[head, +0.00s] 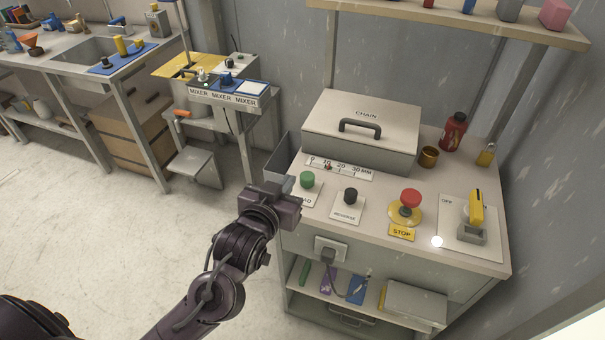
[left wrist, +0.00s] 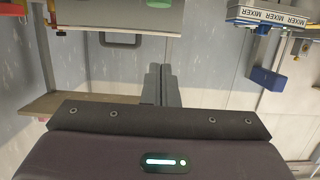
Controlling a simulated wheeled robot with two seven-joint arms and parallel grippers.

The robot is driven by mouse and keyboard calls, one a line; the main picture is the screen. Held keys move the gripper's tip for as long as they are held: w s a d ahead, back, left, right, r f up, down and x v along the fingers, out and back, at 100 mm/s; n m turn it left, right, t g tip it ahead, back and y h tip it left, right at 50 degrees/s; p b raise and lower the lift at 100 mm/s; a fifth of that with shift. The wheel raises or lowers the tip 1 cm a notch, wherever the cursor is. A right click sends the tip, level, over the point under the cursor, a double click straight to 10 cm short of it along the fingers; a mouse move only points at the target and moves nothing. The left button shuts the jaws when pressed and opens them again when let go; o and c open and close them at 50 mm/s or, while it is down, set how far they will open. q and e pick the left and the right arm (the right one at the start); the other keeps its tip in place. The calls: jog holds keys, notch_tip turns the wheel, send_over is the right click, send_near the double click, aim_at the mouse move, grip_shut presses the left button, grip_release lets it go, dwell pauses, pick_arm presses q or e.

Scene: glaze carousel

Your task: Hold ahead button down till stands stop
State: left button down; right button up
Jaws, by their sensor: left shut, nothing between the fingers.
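The green ahead button (head: 307,180) stands on a white plate at the left of the console top, its label partly hidden by my gripper. My left gripper (head: 291,204) is shut and empty, just in front and left of this button. The button cap looks clear of the fingers. In the left wrist view, the shut fingers (left wrist: 161,85) show from behind, and a green cap (left wrist: 158,3), apparently the button, is cut by the top edge. I cannot make out any stands. My right gripper is not in view.
Right of the green button are a black reverse button (head: 350,196), a red stop button (head: 410,198) and a yellow-handled switch (head: 476,208). Behind them are a millimetre scale (head: 341,170) and a chain box (head: 362,128). A mixer bench (head: 228,97) stands left, with open floor before it.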

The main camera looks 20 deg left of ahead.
pick_arm(q)
jog(key=p, duration=0.1)
send_over(307, 180)
jog(key=a, duration=0.1)
notch_tip(307, 180, down, 2)
jog(key=f, duration=0.3)
jog(key=shift+s, duration=0.25)
jog(key=shift+s+f, duration=0.1)
jog(key=shift+f, duration=0.55)
jog(key=shift+f, duration=0.15)
